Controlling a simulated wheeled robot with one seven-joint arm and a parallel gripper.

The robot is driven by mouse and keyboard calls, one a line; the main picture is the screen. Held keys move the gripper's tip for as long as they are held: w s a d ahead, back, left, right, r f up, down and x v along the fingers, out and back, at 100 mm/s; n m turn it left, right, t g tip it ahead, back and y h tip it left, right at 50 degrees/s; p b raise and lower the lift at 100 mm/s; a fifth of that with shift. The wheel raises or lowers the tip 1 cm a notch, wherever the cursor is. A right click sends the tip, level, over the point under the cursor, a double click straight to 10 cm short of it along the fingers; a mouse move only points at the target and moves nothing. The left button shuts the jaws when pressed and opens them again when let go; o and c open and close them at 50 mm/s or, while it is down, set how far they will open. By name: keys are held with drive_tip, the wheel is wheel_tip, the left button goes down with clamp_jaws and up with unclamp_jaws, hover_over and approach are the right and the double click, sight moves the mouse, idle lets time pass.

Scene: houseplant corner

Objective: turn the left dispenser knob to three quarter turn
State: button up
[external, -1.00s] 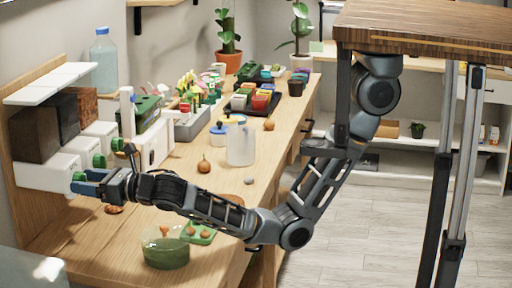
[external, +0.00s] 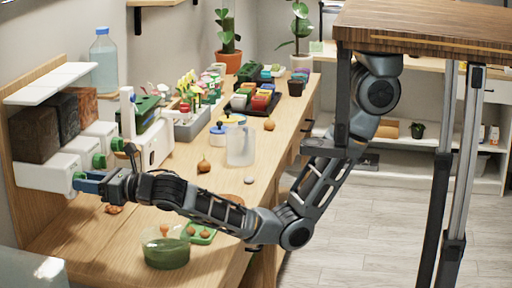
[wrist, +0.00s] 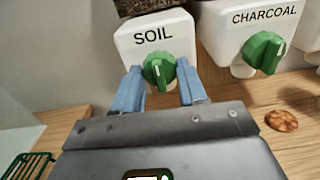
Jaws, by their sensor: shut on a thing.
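The left dispenser is the white box labelled SOIL (wrist: 152,36), nearest the camera in the external view (external: 40,176). Its green knob (wrist: 158,71) has a white mark on its face; it also shows in the external view (external: 79,178). My gripper (wrist: 160,90) is shut on this knob, one blue finger on each side. In the external view my gripper (external: 90,183) reaches the dispenser front from the right. The knob's exact angle is hard to read.
The CHARCOAL dispenser (wrist: 262,22) with its green knob (wrist: 264,51) stands close on the right. A brown round piece (wrist: 282,120) lies on the wooden bench. A green-filled bowl (external: 166,250) and a small green tray (external: 203,237) stand below my forearm.

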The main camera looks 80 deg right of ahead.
drive_tip(key=shift+m, duration=0.3)
drive_tip(key=shift+m+b, duration=1.2)
drive_tip(key=shift+m, duration=7.9)
drive_tip(key=o, duration=1.1)
drive_tip(key=shift+c, duration=0.2)
